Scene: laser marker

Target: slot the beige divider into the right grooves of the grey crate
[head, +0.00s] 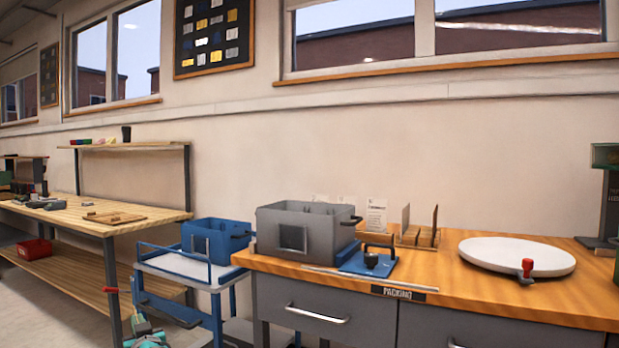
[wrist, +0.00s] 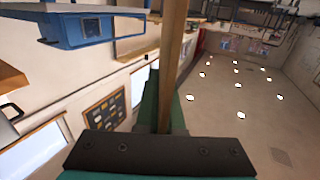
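The grey crate (head: 273,222) stands on the left part of the wooden packing bench in the head view, with a dark panel on its front. Its upper rim shows, but its grooves are too small to make out. The divider's far end runs out of the top of the picture. In the head view, teal and green parts show low at the left, by the cart; the divider cannot be made out there.
A blue crate (head: 213,238) sits on a blue cart (head: 178,264) left of the bench. A blue plate with a black knob (head: 371,261), a rack with upright boards (head: 418,238) and a white turntable (head: 515,256) are on the packing bench (head: 460,279). A wooden workbench (head: 75,215) stands further left.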

